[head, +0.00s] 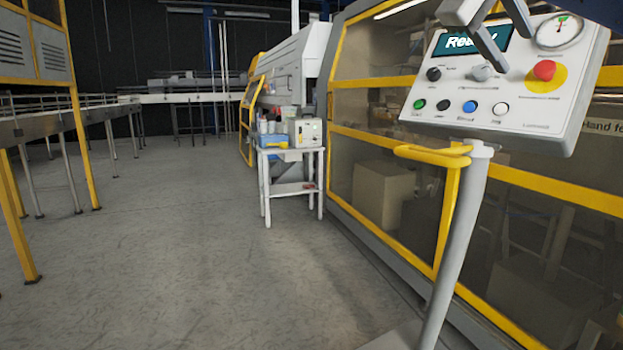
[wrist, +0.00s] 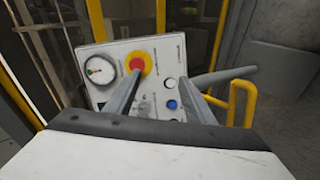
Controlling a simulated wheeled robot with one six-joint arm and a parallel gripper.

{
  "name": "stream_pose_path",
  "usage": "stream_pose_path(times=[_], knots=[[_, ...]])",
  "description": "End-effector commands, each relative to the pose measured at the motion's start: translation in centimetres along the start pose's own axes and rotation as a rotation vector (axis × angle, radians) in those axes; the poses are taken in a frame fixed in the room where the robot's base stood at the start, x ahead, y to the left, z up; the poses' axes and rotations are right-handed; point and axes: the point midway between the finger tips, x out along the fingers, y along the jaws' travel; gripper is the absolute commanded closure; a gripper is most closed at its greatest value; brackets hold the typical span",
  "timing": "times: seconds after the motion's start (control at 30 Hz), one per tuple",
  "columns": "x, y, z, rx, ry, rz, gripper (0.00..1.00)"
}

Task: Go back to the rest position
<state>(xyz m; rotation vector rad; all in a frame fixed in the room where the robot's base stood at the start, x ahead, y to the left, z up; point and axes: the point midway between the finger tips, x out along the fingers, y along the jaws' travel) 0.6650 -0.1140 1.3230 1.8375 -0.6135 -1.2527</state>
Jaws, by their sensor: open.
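My gripper (head: 518,54) is at the top right of the head view, in front of the upper part of a control panel (head: 545,128). Its two grey fingers are apart with nothing between them. In the wrist view the open gripper (wrist: 159,75) points at the panel (wrist: 110,52), with the red stop button (wrist: 141,64) showing between and beyond the fingers. I cannot tell how close the fingertips are to the panel face. One finger partly hides the screen (head: 456,42), which seems to read "Ready".
The panel stands on a grey post (head: 455,250) with a yellow handle (head: 445,156). Behind it is a yellow-framed machine (head: 385,145). A small white table (head: 291,188) holds bottles and a box. Conveyors (head: 60,120) line the left. The floor (head: 190,240) between is clear.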

Motion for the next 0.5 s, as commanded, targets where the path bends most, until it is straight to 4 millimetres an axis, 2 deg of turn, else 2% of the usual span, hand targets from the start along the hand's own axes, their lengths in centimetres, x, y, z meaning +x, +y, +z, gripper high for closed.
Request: stream_pose_path(times=[0.27, 0.37, 0.47, 0.5], knots=[[3.6, -4.4, 1.6, -0.036, 0.034, -0.084, 0.51], [5.5, -7.0, 2.7, -0.046, 0.05, -0.135, 0.51], [7.8, -11.0, 4.4, -0.051, 0.067, -0.211, 0.51], [8.8, -12.9, 5.3, -0.048, 0.075, -0.246, 0.51]])
